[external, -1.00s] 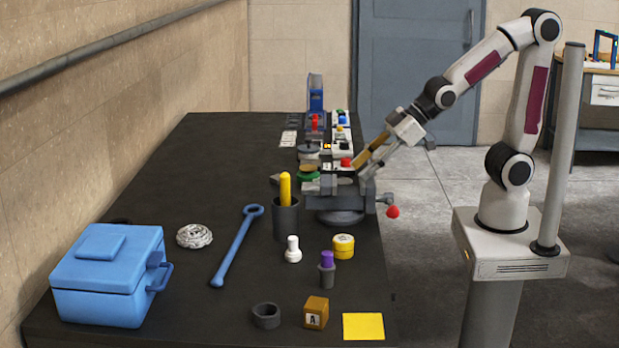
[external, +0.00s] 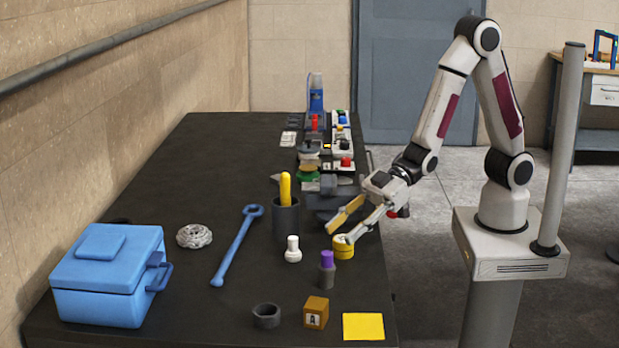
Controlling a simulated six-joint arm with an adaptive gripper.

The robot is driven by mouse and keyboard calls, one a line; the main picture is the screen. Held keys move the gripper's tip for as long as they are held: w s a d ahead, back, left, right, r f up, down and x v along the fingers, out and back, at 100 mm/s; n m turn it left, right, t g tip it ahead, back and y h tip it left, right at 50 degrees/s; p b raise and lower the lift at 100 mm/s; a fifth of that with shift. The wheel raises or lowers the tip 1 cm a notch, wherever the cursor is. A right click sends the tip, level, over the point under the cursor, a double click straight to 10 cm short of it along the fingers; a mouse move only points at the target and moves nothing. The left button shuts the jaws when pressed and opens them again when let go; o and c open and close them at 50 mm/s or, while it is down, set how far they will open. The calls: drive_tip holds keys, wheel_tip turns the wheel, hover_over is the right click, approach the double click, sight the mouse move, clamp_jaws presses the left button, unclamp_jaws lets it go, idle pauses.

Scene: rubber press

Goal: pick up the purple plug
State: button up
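The purple plug (external: 326,259) stands upright in a small dark grey holder (external: 326,278) near the right edge of the black table. Its purple top shows above the holder. My gripper (external: 338,236) is open, its two fingers spread apart, and nothing shows between them. It is behind the purple plug in the external view, with one fingertip in front of or close above the yellow round container (external: 344,249). I cannot tell whether that finger touches the container.
A white plug (external: 292,250) and a dark cup (external: 286,217) with a yellow-handled item stand left of my gripper. A wooden block (external: 316,312), a dark ring (external: 266,315) and a yellow square (external: 363,326) lie in front. A blue wrench (external: 237,246) and blue box (external: 108,275) are further left.

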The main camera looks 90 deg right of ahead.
sight(326, 259)
drive_tip(key=shift+s+a+f+n+y, duration=0.2)
drive_tip(key=shift+a+f+y, duration=0.1)
drive_tip(key=shift+a, duration=0.35)
drive_tip(key=shift+s+a+f+n+y, duration=0.1)
drive_tip(key=shift+s+a+f+y, duration=0.15)
drive_tip(key=shift+a, duration=0.35)
drive_tip(key=shift+w, duration=0.1)
drive_tip(key=shift+x, duration=1.25)
drive_tip(key=shift+x, duration=2.65)
drive_tip(key=shift+a, duration=0.15)
clamp_jaws()
